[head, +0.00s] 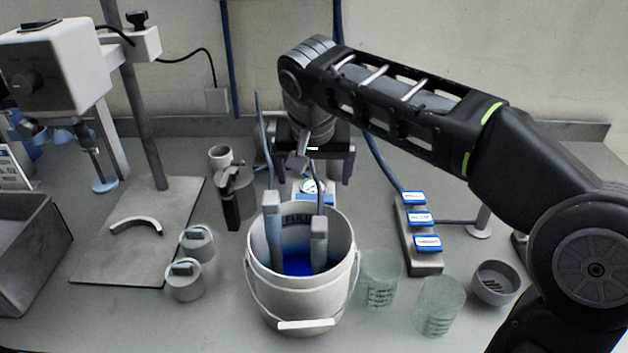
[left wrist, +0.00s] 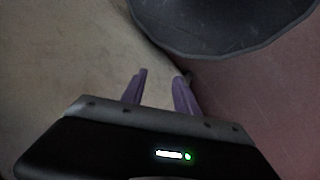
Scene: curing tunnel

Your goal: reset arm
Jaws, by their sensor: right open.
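My right gripper (head: 313,178) hangs above and behind the white bucket (head: 302,295). Its purple fingers are spread apart, with nothing visible held between them. The right arm reaches in from the right and bends down at the wrist. My left gripper (left wrist: 160,82) shows only in the left wrist view. Its two purple fingers stand apart with an empty gap between them. The left arm is outside the head view.
The bucket holds blue liquid and two upright grey-handled tools. Two clear beakers (head: 380,278) (head: 438,305), a grey bowl (head: 496,283) and a block with blue labels (head: 424,261) stand right of it. Weights (head: 184,280), a stand (head: 148,130) and a grey bin (head: 30,250) are left.

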